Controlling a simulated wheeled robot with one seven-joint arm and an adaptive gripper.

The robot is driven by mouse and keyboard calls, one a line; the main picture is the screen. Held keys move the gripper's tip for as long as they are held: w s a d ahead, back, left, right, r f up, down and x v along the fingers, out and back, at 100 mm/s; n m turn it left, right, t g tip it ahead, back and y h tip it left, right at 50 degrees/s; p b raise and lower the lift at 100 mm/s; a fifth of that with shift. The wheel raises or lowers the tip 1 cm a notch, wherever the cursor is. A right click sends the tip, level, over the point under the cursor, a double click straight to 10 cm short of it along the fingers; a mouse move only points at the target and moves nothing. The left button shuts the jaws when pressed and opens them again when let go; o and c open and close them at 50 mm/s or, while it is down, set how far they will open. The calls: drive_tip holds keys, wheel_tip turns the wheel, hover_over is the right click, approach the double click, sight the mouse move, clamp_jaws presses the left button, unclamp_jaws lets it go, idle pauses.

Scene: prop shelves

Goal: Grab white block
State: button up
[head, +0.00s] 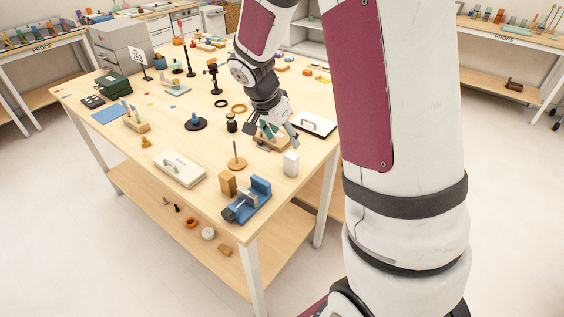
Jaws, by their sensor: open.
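A small white block (291,163) stands upright on the light wooden table (213,215), near its right edge and towards the front corner. My gripper (283,143) is above the table just behind and slightly left of the block, over a wooden piece with a teal part (268,137). Its jaws are open and I see nothing held in them. In this view the fingers show small, and I cannot tell their exact height above the table or their exact gap to the block.
A blue vise-like object (247,201) and a wooden block (227,183) stand in front left of the white block. A disc with a peg (237,162) is to its left. White boards with handles lie at left (180,168) and behind right (314,124).

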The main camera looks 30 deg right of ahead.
sight(291, 156)
drive_tip(key=x, duration=0.7)
drive_tip(key=shift+w+p+x, duration=0.1)
drive_tip(key=shift+p+x, duration=0.25)
drive_tip(key=shift+x, duration=1.05)
drive_tip(key=shift+w+p+x, duration=0.15)
drive_tip(key=shift+p+x, duration=0.15)
drive_tip(key=shift+x, duration=1.1)
clamp_jaws()
